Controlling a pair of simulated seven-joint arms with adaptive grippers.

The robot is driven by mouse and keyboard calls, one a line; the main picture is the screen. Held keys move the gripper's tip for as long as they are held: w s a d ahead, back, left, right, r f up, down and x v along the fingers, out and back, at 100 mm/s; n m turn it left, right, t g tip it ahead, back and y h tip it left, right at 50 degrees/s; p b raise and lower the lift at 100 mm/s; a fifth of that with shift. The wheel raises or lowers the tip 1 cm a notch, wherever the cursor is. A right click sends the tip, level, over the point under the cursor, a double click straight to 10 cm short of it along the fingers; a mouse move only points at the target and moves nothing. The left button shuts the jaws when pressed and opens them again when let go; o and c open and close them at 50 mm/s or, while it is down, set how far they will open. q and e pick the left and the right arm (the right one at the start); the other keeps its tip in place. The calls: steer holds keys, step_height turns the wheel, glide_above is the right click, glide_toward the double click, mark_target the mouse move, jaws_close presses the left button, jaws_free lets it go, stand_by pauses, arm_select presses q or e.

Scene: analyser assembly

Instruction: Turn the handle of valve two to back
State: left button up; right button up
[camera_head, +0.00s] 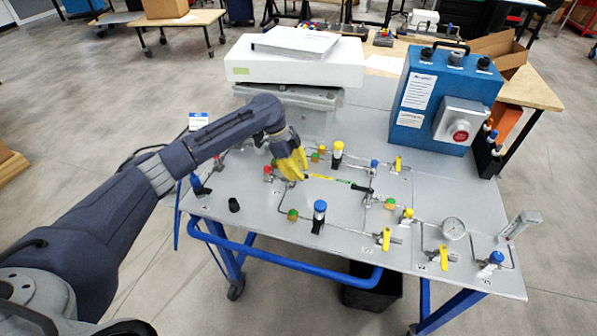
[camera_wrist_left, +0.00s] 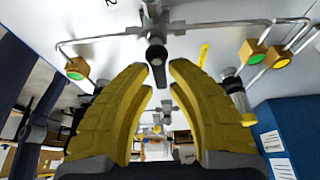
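My left gripper (camera_head: 292,171) has yellow fingers and is above the valve panel, pointing down at its left-middle part. In the left wrist view its two fingertips (camera_wrist_left: 159,72) are apart with nothing held. A valve with a dark handle (camera_wrist_left: 157,62) shows between and beyond the fingertips; I cannot tell whether they touch it. A dark handle (camera_head: 361,188) on the panel's middle and several yellow handles, one at the front (camera_head: 386,240), show in the head view. The labels are too small to tell which is valve two. My right gripper is not in view.
Blue-topped (camera_head: 319,212) and yellow-topped (camera_head: 337,152) fittings stand up from the panel, with a gauge (camera_head: 453,228) at right. A blue box (camera_head: 443,98) with a red button and a white instrument (camera_head: 295,62) stand at the back. Thin pipes and small cubes (camera_wrist_left: 252,52) lie near the fingers.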

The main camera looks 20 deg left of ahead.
arm_select(q)
jaws_close()
steer(key=n+t, duration=0.1)
steer(key=n, duration=0.1)
steer(key=w+n, duration=0.1)
steer(key=n, duration=0.1)
steer(key=shift+a+n+t, duration=0.1)
steer(key=shift+n+t, duration=0.3)
steer(key=n, duration=0.1)
steer(key=n+t, duration=0.1)
steer(key=w+n+y, duration=0.1)
steer(key=shift+a+n, duration=0.25)
steer(key=shift+n, duration=0.15)
steer(key=n, duration=0.1)
steer(key=n+t+y, duration=0.1)
steer(key=n, duration=0.1)
steer(key=a+n, duration=0.1)
steer(key=n, duration=0.1)
steer(key=shift+w+t+y, duration=0.3)
steer(key=shift+w+y, duration=0.05)
steer(key=shift+y, duration=0.05)
steer(key=shift+w+a+n+y, duration=0.1)
steer(key=shift+a+n+y, duration=0.15)
steer(key=shift+n, duration=0.5)
steer(key=shift+s+a+n+y, duration=0.1)
steer(key=shift+n+y, duration=0.2)
steer(key=shift+n, duration=0.4)
steer(key=shift+w+a+n+y, duration=0.1)
steer(key=shift+a+n+y, duration=0.15)
steer(key=shift+n, duration=0.5)
